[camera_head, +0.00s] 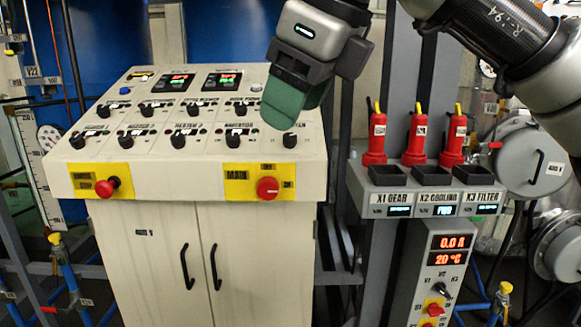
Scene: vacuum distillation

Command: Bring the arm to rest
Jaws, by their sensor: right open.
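My right arm comes in from the top right, and its right gripper (293,98) hangs in front of the upper right part of the control panel (60,160). The gripper has green fingertips pointing down, apart from the knobs as far as I can tell. Nothing shows between the fingers. It covers part of the panel's right-hand knobs and labels. My left gripper is not in view.
The white cabinet (150,262) bears a red knob marked MAIN (268,187) and a red stop button (106,187). Pipes and valves fill both sides.

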